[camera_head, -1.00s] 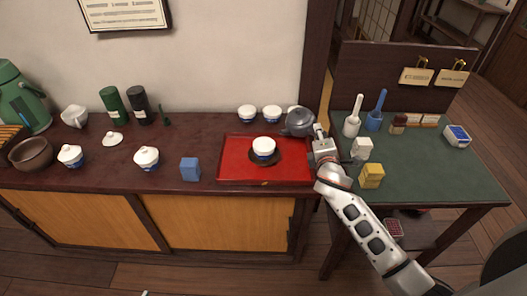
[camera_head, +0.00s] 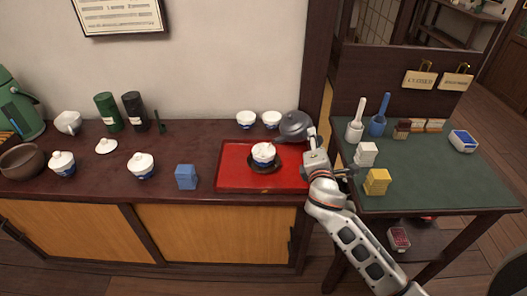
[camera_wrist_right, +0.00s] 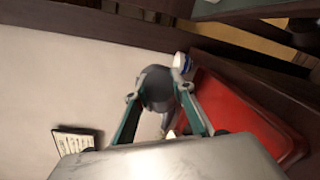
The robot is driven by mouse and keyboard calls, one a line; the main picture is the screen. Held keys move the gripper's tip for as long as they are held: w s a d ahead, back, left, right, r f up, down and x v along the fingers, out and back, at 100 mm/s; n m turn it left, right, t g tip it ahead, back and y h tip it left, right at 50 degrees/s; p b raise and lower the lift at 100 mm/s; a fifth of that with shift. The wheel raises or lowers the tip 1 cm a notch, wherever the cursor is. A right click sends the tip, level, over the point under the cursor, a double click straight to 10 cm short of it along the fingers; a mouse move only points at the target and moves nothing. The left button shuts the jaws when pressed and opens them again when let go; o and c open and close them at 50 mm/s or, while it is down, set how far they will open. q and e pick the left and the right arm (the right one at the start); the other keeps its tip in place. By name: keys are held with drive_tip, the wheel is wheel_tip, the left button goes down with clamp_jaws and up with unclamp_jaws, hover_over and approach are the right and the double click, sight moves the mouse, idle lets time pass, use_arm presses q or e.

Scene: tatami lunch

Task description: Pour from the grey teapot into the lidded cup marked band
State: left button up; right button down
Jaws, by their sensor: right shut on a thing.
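The grey teapot (camera_head: 292,127) is held above the back right part of the red tray (camera_head: 232,174), spout towards the left. My right gripper (camera_head: 308,139) is shut on its handle side; the right wrist view also shows the teapot (camera_wrist_right: 157,88) between the fingers. A white cup with blue lower part (camera_head: 263,156) stands on a dark saucer (camera_head: 250,168) on the tray, just left of and below the teapot. I cannot tell whether a lid or the spout tip shows at its top, nor read its marking. My left gripper is out of view.
Two lidded cups (camera_head: 62,164) (camera_head: 141,166), a loose white lid (camera_head: 106,146) and a blue box (camera_head: 186,177) are on the counter. Two white cups (camera_head: 246,119) (camera_head: 271,119) stand behind the tray. The green table (camera_head: 430,180) holds several small items.

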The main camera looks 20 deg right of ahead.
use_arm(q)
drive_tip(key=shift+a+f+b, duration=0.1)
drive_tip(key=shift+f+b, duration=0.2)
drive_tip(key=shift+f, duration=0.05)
use_arm(e)
drive_tip(key=shift+a+r+t, duration=0.3)
drive_tip(key=shift+r, duration=0.3)
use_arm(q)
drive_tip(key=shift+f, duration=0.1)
use_arm(e)
drive_tip(key=shift+w+d+r+n, duration=0.2)
drive_tip(key=shift+d+r+n, duration=0.1)
drive_tip(key=shift+r+n, duration=0.1)
use_arm(q)
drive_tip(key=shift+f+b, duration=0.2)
drive_tip(key=shift+b, duration=0.3)
use_arm(e)
drive_tip(key=shift+a+r+t, duration=0.15)
drive_tip(key=shift+r+t, duration=0.15)
idle(0.7)
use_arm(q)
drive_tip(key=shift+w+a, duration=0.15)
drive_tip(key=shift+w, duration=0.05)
use_arm(e)
drive_tip(key=shift+a+r+n, duration=0.1)
drive_tip(key=shift+n, duration=0.2)
